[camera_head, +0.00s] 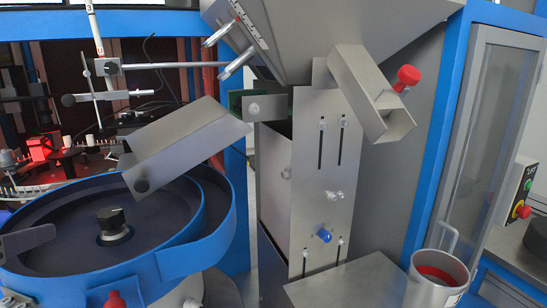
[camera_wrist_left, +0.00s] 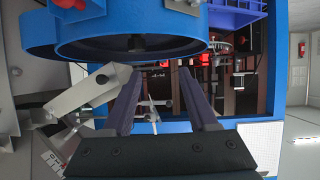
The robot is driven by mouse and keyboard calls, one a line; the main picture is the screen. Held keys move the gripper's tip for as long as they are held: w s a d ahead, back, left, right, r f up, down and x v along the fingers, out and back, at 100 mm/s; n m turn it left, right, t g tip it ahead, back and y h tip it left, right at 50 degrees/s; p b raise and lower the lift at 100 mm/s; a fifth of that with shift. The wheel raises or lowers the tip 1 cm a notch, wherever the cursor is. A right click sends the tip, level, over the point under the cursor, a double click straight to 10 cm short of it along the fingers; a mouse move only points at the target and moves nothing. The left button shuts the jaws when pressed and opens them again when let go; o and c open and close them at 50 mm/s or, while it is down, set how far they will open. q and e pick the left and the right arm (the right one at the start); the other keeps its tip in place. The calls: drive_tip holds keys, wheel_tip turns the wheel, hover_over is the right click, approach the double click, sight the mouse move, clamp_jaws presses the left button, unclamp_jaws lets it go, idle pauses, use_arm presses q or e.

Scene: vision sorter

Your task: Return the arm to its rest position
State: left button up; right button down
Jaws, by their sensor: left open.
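My left gripper (camera_wrist_left: 160,73) shows in the left wrist view. Its two dark fingers are spread apart with an open gap, and nothing is held between them. The blue machine frame and sorter parts show beyond the fingers, apart from them as far as I can tell. Neither gripper shows in the head view. My right gripper is in neither view.
In the head view, a blue round bowl (camera_head: 75,275) stands at the left, with a metal chute (camera_head: 185,145) above it. A grey hopper (camera_head: 340,35) hangs at the top. A metal mug (camera_head: 425,292) with red contents stands at the lower right.

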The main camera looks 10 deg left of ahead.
use_arm(q)
drive_tip(key=s+d+f+m+g+h, duration=0.6)
drive_tip(key=s+d+f+m+g, duration=0.1)
drive_tip(key=s+d+f, duration=0.45)
wheel_tip(320, 180, up, 25)
drive_tip(key=s+m+p, duration=0.1)
drive_tip(key=s+p, duration=0.1)
drive_tip(key=p, duration=2.3)
drive_tip(key=shift+s+d+r+h, duration=0.15)
drive_tip(key=shift+s+d+h, duration=0.15)
